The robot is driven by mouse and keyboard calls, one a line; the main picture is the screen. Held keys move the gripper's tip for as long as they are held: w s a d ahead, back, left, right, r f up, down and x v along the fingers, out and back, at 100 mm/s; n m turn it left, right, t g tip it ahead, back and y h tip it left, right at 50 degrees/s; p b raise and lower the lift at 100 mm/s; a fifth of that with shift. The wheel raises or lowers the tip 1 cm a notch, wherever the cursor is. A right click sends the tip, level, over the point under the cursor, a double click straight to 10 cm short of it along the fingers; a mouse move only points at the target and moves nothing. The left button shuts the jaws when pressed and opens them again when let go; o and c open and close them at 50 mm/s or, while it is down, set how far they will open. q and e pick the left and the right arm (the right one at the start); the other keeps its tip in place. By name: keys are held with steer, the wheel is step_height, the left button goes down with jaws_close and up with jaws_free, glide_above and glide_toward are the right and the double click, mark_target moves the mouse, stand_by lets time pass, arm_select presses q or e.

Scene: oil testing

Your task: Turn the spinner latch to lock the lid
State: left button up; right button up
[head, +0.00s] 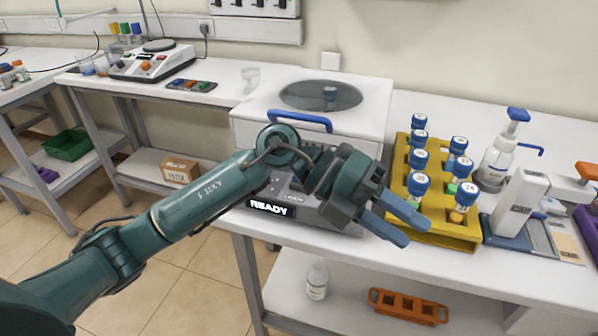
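A white spinner machine (372,118) stands on the bench with its lid (285,122) down. The lid has a dark round window (315,95) and a blue handle (300,118) at its front edge. A lit display (269,208) on the grey front panel reads READY. I cannot make out the latch; my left arm and wrist cover much of the front panel. My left gripper (416,234) is in front of the machine's right side, its two blue fingers apart and pointing right and down, with nothing between them. My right gripper is not in view.
A yellow rack (440,232) of several blue-capped tubes stands close right of my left gripper. Further right are a pump bottle (500,155) and a white device (515,205). An orange rack (405,306) lies on the lower shelf.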

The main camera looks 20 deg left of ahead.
arm_select(q)
steer(key=w+a+r+n+t+y+b, duration=0.1)
steer(key=w+a+r+n+t+y, duration=0.2)
steer(key=w+a+y, duration=0.55)
steer(key=w+a+r+t+y+b, duration=0.15)
steer(key=w+a+t+y, duration=0.3)
steer(key=a, duration=0.65)
steer(key=p+x, duration=0.2)
steer(key=x, duration=1)
steer(key=shift+s+f, duration=0.1)
steer(key=shift+s, duration=0.1)
steer(key=shift+c, duration=0.3)
jaws_close()
